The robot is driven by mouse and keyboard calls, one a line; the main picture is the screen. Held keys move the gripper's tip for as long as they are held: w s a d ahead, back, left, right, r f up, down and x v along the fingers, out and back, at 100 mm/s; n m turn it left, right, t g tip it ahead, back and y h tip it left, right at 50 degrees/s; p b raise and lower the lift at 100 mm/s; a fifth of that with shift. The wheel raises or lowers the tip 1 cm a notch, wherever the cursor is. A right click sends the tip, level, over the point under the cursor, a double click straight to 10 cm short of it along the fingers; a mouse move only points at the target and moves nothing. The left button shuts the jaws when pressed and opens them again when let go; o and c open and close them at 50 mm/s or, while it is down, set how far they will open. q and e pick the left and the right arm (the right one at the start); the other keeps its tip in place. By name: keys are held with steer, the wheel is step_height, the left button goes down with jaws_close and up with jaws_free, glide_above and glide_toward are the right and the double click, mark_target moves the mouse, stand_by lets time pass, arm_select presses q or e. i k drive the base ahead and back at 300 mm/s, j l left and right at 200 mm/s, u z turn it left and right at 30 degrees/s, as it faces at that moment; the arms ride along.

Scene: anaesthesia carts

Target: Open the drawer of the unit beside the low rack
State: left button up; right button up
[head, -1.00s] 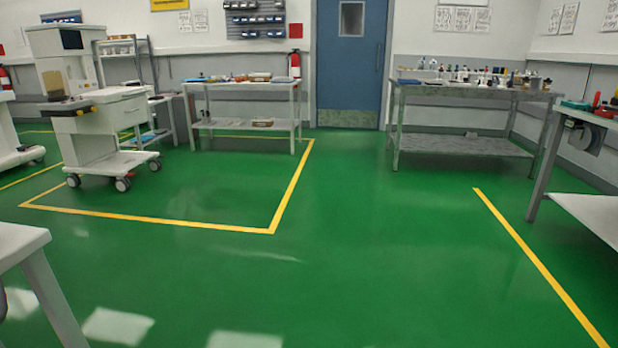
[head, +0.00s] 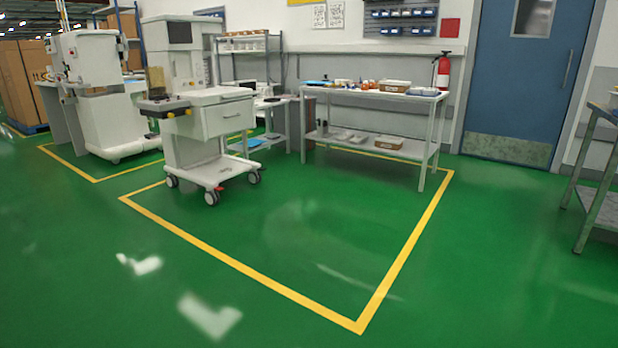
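A white anaesthesia cart (head: 215,150) on castors stands left of centre in the head view. Its drawer (head: 228,117) has a handle on the front and looks closed. A tall column with a dark screen rises at its back. A second white cart (head: 105,125) stands farther left. A low white rack table (head: 425,97) with a lower shelf stands right of the nearer cart. A shelved rack (head: 250,45) stands behind that cart. I cannot tell for certain which one is the low rack. Neither of my grippers is in view.
Green floor (head: 270,310) is open in front of the cart, with yellow lines (head: 250,268) around its bay. A blue door (head: 520,90) and fire extinguisher (head: 442,72) are at the back right. A metal table (head: 600,205) stands at the right edge. Cardboard boxes (head: 32,85) stand far left.

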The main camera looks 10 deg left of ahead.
mark_target(219, 116)
steer(key=i+j+u, duration=0.2)
steer(key=i, duration=0.45)
steer(key=i+j+u, duration=0.2)
steer(key=i, duration=0.45)
steer(key=i+u, duration=0.2)
steer(key=i, duration=0.45)
steer(key=i+l+u, duration=0.2)
steer(key=i, duration=0.45)
steer(key=i+l+u, duration=0.2)
steer(key=i, duration=0.45)
steer(key=j, duration=0.1)
